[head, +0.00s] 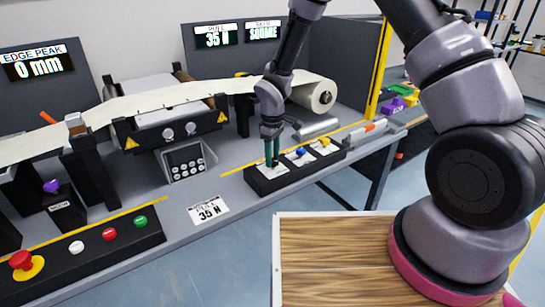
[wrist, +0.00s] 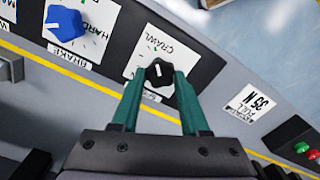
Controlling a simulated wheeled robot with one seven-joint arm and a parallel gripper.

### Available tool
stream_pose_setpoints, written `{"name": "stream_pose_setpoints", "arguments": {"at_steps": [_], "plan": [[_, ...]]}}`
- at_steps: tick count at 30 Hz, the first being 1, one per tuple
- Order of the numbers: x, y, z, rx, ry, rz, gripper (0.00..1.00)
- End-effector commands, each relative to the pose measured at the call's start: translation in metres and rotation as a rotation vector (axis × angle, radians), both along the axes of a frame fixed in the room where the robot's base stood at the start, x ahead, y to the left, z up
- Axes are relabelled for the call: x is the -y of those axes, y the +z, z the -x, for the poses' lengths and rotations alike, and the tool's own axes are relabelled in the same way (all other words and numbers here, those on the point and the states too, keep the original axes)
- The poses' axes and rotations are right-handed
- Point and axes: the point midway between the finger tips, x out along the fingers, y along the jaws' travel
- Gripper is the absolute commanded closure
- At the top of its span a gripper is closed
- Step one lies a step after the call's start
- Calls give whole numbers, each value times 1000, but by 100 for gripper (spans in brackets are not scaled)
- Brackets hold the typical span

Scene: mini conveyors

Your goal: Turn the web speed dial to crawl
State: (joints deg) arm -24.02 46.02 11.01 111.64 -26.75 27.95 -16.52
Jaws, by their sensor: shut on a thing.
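The web speed dial is a black lobed knob (wrist: 158,74) with a white pointer mark, on a white plate (wrist: 142,50) in the wrist view. The word CRAWL is printed on the plate above and to the right of the knob. The exact direction of the pointer is hard to read. My gripper (wrist: 161,80) has its two teal fingers on either side of the knob, shut on it. In the head view my gripper (head: 271,162) reaches down to the left end of the black dial panel (head: 262,189), and its fingers hide the knob.
A blue brake knob (wrist: 65,23) sits beside the held dial, and a yellow knob (head: 325,142) stands farther right. A web machine (head: 165,110) stands behind. A button box (head: 100,240) with a red emergency stop (head: 22,260) is at front left. A PULL 35 N card (head: 208,209) lies between.

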Motion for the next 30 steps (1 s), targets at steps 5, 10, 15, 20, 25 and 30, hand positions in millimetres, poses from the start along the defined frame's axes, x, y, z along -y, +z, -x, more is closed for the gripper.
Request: {"name": "stream_pose_setpoints", "arguments": {"at_steps": [5,10,15,20,25,30], "plan": [[0,0,0,0,27,0,100],[0,0,0,0,33,0,100],[0,0,0,0,33,0,100],[0,0,0,0,32,0,25],[0,0,0,0,32,0,25],[0,3,0,1,32,0,25]]}}
